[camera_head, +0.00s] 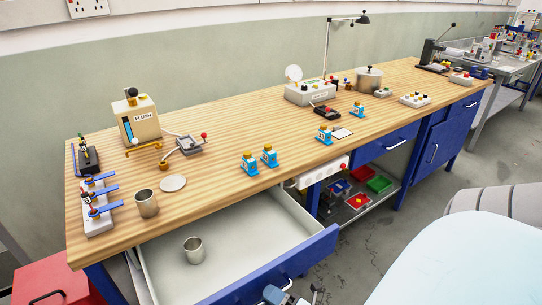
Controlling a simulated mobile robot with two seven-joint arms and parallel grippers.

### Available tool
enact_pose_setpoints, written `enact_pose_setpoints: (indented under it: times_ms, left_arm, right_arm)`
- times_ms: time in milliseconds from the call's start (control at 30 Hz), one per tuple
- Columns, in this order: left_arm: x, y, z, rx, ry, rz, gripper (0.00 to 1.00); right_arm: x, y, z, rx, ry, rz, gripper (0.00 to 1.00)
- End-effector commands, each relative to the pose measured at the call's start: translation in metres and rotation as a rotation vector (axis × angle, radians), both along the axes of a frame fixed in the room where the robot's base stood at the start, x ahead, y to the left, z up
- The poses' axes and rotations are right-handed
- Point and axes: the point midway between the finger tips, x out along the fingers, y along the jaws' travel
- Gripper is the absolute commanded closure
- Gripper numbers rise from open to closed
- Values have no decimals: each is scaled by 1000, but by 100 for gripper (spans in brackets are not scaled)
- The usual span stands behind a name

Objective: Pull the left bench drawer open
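The left bench drawer (240,235) is pulled out from under the wooden bench top, with its pale interior showing. A metal cup (193,250) stands inside it. The drawer's blue front (315,252) faces the lower right, and its handle is partly cut off at the bottom edge. My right gripper (290,296) is at the bottom edge of the view, close to the handle and mostly out of frame. I cannot tell whether it touches the handle or whether its fingers are open. My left gripper is not in view.
The wooden bench top (225,190) carries a flush unit (138,118), another metal cup (147,203), small blue-and-yellow parts and a pot (368,80). A second blue drawer (388,141) is shut farther right. A red box (52,282) stands at lower left.

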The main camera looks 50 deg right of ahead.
Motion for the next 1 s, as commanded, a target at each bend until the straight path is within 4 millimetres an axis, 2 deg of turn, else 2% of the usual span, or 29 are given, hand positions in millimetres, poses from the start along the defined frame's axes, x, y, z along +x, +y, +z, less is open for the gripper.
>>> enact_pose_setpoints:
  times_ms: [200, 333, 800, 1000]
  left_arm:
    - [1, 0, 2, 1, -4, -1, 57]
    - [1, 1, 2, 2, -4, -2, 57]
    - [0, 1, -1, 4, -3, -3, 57]
    - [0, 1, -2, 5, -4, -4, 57]
  right_arm:
    - [-1, 0, -1, 0, 1, 0, 63]
    - [-13, -2, -3, 1, 4, -1, 63]
    - [-109, -18, -20, 0, 4, -1, 63]
    - [-130, -21, -24, 0, 1, -1, 63]
